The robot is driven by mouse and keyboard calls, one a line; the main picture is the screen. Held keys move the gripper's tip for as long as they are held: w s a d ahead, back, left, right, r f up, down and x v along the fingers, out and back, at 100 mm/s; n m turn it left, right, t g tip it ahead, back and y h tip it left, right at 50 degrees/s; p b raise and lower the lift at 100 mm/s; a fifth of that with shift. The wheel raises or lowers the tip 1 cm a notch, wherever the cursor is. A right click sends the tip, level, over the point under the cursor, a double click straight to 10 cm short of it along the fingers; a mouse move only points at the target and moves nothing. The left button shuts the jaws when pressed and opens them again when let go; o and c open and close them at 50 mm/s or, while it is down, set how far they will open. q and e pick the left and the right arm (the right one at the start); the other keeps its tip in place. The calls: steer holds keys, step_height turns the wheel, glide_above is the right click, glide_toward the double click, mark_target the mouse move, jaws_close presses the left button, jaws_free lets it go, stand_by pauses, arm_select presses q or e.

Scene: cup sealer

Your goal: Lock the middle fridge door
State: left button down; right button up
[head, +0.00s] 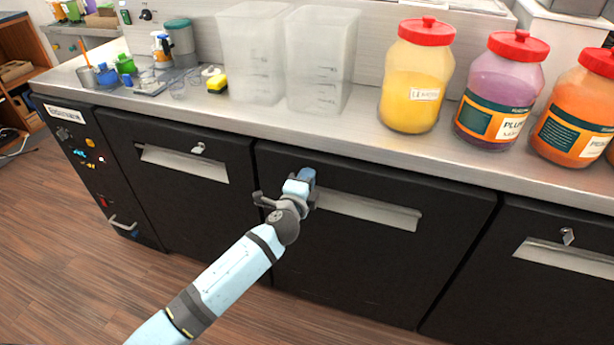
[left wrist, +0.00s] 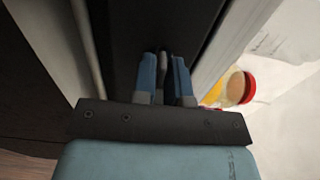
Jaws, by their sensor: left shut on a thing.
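The middle fridge door (head: 350,262) is black and sits flush in the counter front, with a pale recessed handle (head: 385,213) near its top. My left gripper (head: 306,178) is at the upper edge of this door, at the left end of the handle. In the left wrist view, its two blue fingers (left wrist: 165,72) are shut on a small dark grey piece, which appears to be the key (left wrist: 164,66) of the door lock. The gripper hides the key and lock in the head view. My right gripper is not in view.
The left door (head: 185,205) and the right door (head: 540,290) each have a small metal key above the handle. The steel counter (head: 350,125) carries clear containers (head: 320,60) and lidded jars (head: 415,85). The wooden floor (head: 130,280) in front is clear.

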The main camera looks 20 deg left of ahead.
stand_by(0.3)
arm_select(q)
steer(key=c, duration=1.3)
jaws_free()
steer(key=s, duration=1.3)
steer(key=shift+s+a, duration=0.2)
steer(key=shift+s, duration=0.2)
